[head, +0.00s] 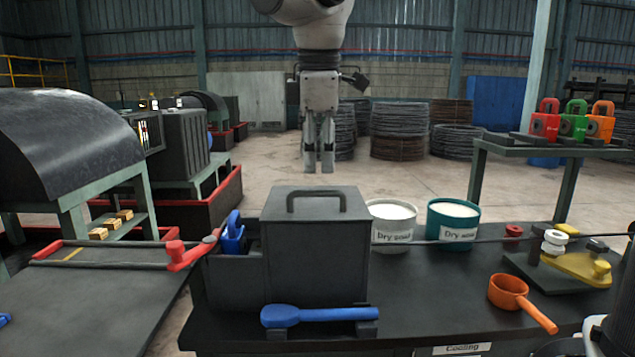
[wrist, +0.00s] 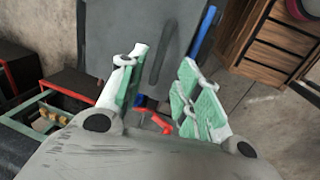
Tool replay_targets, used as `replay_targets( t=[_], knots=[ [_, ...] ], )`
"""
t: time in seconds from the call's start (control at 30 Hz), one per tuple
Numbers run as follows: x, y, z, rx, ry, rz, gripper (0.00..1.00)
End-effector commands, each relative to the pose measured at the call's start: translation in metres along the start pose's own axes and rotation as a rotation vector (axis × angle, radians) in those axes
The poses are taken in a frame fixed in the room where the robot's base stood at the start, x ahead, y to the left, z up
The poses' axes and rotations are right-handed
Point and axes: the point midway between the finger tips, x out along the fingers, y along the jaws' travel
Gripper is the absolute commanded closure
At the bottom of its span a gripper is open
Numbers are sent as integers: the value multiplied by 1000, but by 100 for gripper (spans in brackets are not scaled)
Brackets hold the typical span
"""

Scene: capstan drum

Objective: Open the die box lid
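The die box (head: 315,262) is a dark grey box on the black bench. Its flat lid (head: 350,203) lies on top and looks shut. A dark arched handle (head: 316,193) stands on the lid. My gripper (head: 318,170) hangs fingers down above the box in the head view, apart from the handle. In the wrist view my gripper (wrist: 164,56) has its two green-padded fingers spread with nothing between them. The handle (wrist: 158,50) shows beyond and between the fingertips, with the grey lid (wrist: 180,20) around it.
A blue-handled tool (head: 320,315) lies along the box front. A red lever (head: 185,255) and blue part (head: 233,235) are at its left. Two Dry soap tubs (head: 392,228) (head: 455,222) stand right. An orange ladle (head: 515,297) lies farther right.

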Motion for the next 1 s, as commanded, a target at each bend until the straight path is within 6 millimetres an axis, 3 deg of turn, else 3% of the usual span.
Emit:
replay_targets(
  t=[0.3, 0.67, 0.7, 0.87, 1.0],
  knots=[
    [51, 0, 0, 1, -1, -1, 66],
    [60, 0, 0, 1, 1, 0, 66],
    [60, 0, 0, 1, 1, 0, 68],
    [60, 0, 0, 1, 1, 0, 97],
    [60, 0, 0, 1, 1, 0, 100]
  ],
)
